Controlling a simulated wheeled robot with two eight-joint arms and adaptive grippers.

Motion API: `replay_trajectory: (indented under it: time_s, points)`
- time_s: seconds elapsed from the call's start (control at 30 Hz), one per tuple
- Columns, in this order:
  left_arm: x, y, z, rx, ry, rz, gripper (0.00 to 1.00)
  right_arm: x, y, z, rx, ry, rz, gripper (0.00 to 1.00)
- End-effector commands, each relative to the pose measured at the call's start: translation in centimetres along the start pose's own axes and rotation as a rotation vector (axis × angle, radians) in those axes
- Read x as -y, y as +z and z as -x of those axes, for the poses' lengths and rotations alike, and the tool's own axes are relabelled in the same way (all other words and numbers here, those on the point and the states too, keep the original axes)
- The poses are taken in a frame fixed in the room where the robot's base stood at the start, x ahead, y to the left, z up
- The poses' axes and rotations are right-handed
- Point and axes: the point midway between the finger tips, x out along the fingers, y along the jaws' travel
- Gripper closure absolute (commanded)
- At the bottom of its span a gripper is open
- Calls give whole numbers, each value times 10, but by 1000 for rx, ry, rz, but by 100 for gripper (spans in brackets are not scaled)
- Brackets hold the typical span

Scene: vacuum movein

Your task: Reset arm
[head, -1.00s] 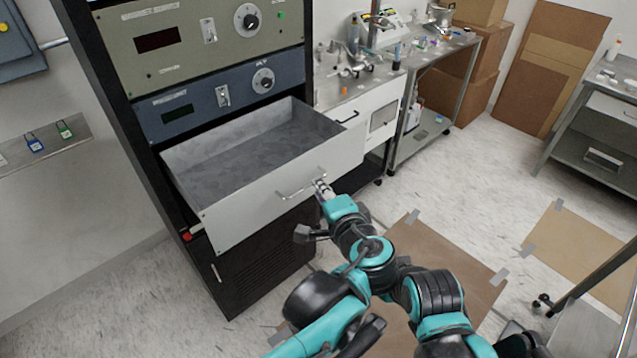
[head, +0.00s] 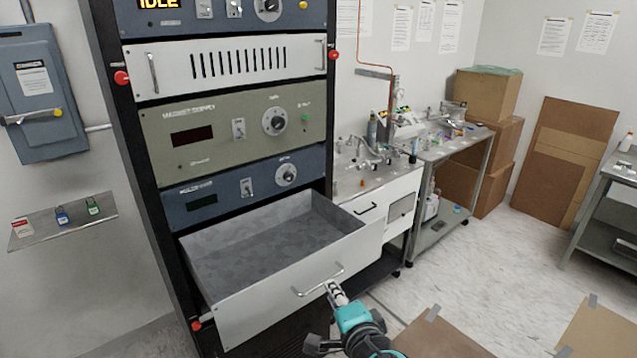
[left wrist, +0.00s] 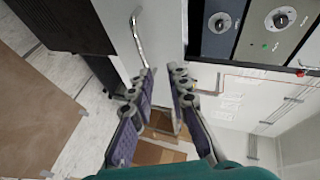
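The open drawer (head: 228,312) sticks out of the black rack, grey inside and empty. Its bar handle (head: 318,284) is on the front panel. My left gripper (head: 336,288) is just below the right end of this handle; in the head view I cannot tell whether it touches. In the left wrist view, the two fingers of my left gripper (left wrist: 164,70) stand apart with a gap and nothing clearly between them. The handle (left wrist: 138,38) shows there just beyond the left fingertip. My right gripper is not in view.
The rack has panels with knobs above the drawer, including a blue panel (head: 244,187) and a green one (head: 235,130). A steel bench (head: 450,150) with small items stands to the right. Cardboard boxes (head: 488,95) are behind it.

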Motion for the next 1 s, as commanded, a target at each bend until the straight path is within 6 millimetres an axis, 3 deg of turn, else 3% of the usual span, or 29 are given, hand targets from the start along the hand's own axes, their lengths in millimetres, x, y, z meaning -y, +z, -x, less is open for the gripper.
replay_trajectory:
  time_s: [0.07,0.2,0.3,0.43,0.53,0.7,1.0]
  points:
    - [0,31,-10,46,52,50,83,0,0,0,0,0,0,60]
    - [-14,122,-24,174,224,253,83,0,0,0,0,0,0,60]
    - [-33,185,-18,260,349,462,83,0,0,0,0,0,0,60]
    - [-58,240,1,334,466,752,83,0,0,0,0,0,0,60]
    - [-72,261,15,359,516,947,83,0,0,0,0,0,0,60]
    - [-83,274,28,368,549,1150,83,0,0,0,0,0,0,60]
    - [-85,275,30,364,556,1195,83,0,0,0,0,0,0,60]
